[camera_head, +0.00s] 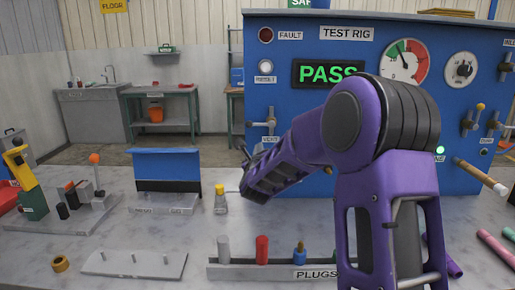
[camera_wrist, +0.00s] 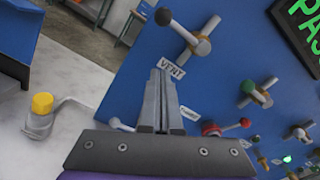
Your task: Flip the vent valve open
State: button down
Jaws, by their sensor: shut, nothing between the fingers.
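The vent valve (camera_wrist: 186,35) is on the blue panel in the wrist view, with its "VENT" label (camera_wrist: 172,68) just below it. Its lever has a black ball at its upper-left end and a pale hub, and lies across the short brass-coloured pipe. The valve (camera_head: 269,123) also shows in the head view, its lever pointing left. My gripper (camera_wrist: 161,74) is shut and empty, its fingertips near the label, below the lever and apart from the ball. In the head view, my arm hides most of the gripper.
The blue test rig panel (camera_head: 290,85) carries a "PASS" display (camera_head: 328,73) and gauge (camera_head: 404,62). More valves, one red-handled (camera_wrist: 222,128), sit to the lower right in the wrist view. A yellow-capped item (camera_head: 220,198) stands on the bench, behind the plugs rack (camera_head: 235,270).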

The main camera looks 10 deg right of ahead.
aim_at(259, 124)
jog(key=x, duration=0.6)
jog(key=shift+w, duration=0.4)
jog(key=a+r, duration=0.1)
jog(key=s+a+r+p, duration=0.1)
jog(key=r, duration=0.1)
jog(key=shift+r, duration=0.15)
jog(key=shift+w, duration=0.1)
